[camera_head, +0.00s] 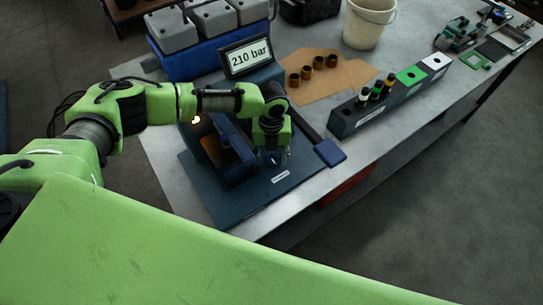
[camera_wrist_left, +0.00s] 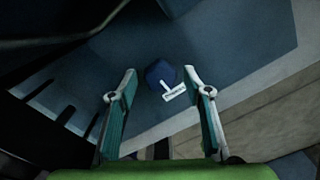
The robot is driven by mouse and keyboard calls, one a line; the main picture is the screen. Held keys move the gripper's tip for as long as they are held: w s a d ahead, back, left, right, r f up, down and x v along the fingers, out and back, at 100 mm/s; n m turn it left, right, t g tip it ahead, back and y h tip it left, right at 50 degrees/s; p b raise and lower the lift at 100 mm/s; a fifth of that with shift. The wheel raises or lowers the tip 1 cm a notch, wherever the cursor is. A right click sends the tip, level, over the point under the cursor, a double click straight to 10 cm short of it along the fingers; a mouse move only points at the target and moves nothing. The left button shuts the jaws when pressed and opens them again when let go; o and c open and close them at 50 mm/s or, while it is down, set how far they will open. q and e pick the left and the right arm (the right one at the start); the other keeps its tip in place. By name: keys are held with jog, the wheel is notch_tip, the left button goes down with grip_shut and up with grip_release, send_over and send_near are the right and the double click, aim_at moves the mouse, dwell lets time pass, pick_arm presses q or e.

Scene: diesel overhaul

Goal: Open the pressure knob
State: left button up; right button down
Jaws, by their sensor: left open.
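The pressure knob (camera_wrist_left: 160,73) is a small dark blue knob with a white mark, on the blue base plate (camera_wrist_left: 235,50) in the left wrist view. A white label (camera_wrist_left: 174,92) lies beside it. My left gripper (camera_wrist_left: 160,80) is open and empty, and the knob shows between its two fingers, apart from both. How far the fingertips are above the knob is hard to tell. In the head view the left gripper (camera_head: 273,157) points down over the front of the blue test stand (camera_head: 215,205) and hides the knob. The right gripper is not in view.
The stand's display (camera_head: 247,56) reads 210 bar. A lever with a blue pad (camera_head: 329,152) juts out right of the gripper. A dark rack (camera_head: 350,118), a brown mat (camera_head: 330,82) with several small parts and a white bucket (camera_head: 368,22) are on the bench.

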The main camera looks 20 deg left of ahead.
pick_arm(q)
jog(key=c, duration=1.1)
jog(key=shift+d+n, duration=0.1)
jog(key=shift+n, duration=0.2)
jog(key=n, duration=0.3)
jog(key=shift+n, duration=0.4)
jog(key=n, duration=0.9)
jog(key=shift+w+r, duration=0.1)
jog(key=n, duration=0.4)
jog(key=shift+w+n, duration=0.1)
jog(key=shift+n, duration=0.2)
